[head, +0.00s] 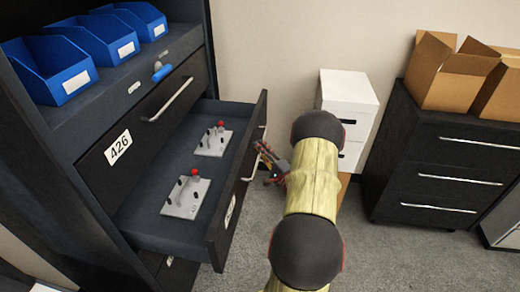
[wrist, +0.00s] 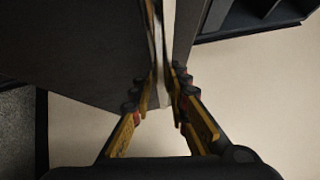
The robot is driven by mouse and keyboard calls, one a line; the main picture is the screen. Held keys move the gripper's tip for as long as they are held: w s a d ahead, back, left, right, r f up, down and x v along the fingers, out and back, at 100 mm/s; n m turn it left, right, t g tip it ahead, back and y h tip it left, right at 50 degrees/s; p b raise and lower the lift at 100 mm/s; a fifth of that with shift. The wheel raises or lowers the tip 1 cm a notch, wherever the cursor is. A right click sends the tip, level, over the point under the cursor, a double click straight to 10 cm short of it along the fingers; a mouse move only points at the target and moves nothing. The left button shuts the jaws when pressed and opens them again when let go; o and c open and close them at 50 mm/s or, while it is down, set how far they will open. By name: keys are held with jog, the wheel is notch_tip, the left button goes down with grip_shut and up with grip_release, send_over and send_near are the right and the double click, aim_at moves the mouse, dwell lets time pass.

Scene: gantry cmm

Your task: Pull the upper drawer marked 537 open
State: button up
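The dark cabinet (head: 75,150) stands at the left in the head view. Its top drawer front (head: 150,128) is shut and reads 426. The drawer below it (head: 150,232) stands well open, with two grey plates with red-knobbed levers inside. Its front label (head: 230,211) is seen too edge-on to read. My gripper (head: 263,150) is at the silver handle (head: 246,178) on this open drawer's front. In the wrist view my gripper's fingers (wrist: 163,82) close on both sides of the pale handle bar (wrist: 160,45); the contact is partly hidden.
Blue bins (head: 58,75) stand on the cabinet's shelf. A white box unit (head: 348,92) stands against the wall behind my arm. A dark drawer unit (head: 440,165) with cardboard boxes (head: 450,70) stands at the right. Carpet floor between them is clear.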

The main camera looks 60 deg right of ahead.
jog(key=o, duration=0.3)
jog(key=shift+r, duration=0.15)
jog(key=v, duration=1.2)
dwell(0.4)
